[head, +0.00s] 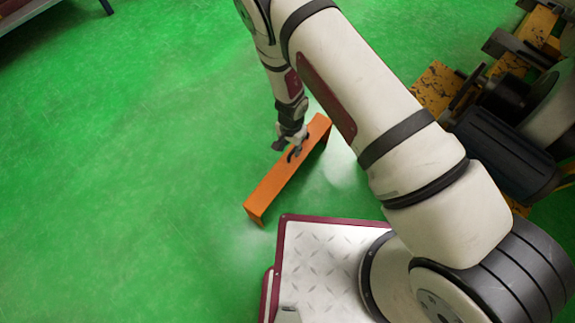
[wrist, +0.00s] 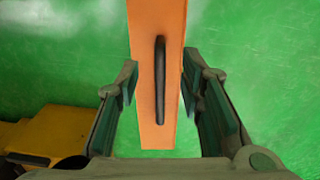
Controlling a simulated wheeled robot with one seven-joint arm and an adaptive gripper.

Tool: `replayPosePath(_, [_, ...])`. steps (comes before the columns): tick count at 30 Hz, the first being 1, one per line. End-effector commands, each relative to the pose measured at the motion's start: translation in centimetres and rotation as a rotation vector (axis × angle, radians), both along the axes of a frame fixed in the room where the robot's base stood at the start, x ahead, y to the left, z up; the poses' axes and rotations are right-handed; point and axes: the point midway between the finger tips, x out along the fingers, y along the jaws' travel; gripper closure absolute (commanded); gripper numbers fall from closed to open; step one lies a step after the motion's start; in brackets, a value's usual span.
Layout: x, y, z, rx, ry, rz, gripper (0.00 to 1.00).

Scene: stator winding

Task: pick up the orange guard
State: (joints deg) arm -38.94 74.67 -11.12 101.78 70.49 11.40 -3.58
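The orange guard (head: 274,184) is a long orange channel-shaped piece on the green floor, just beyond the front of my base in the head view. A black handle stands on its top face. In the wrist view the guard (wrist: 158,25) runs up the middle, with the black handle (wrist: 160,90) lengthwise on it. My gripper (head: 291,147) is over the guard at the handle. In the wrist view my gripper (wrist: 162,88) is open, one finger on each side of the guard and handle. Gaps show between the fingers and the handle.
Yellow and black machinery (head: 500,95) stands at the right in the head view. A yellow object (wrist: 50,135) shows at lower left in the wrist view. The green floor (head: 130,150) left of the guard is clear. A table-like edge (head: 25,15) is at the top left.

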Motion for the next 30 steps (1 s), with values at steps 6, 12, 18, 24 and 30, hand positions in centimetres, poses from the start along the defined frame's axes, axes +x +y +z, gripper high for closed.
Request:
replayPosePath(6, [0.1,-0.1,-1.8,-0.001,0.0,0.0,0.65])
replayPosePath(12, [0.2,-0.2,-4.6,-0.001,0.0,0.001,0.65])
replayPosePath(18, [0.2,-0.1,-5.6,-0.001,-0.001,0.001,0.65])
replayPosePath(24, [0.2,-0.1,-5.5,0.0,-0.001,0.001,0.68])
replayPosePath(30, [0.2,-0.1,-5.5,0.0,-0.001,0.001,1.0])
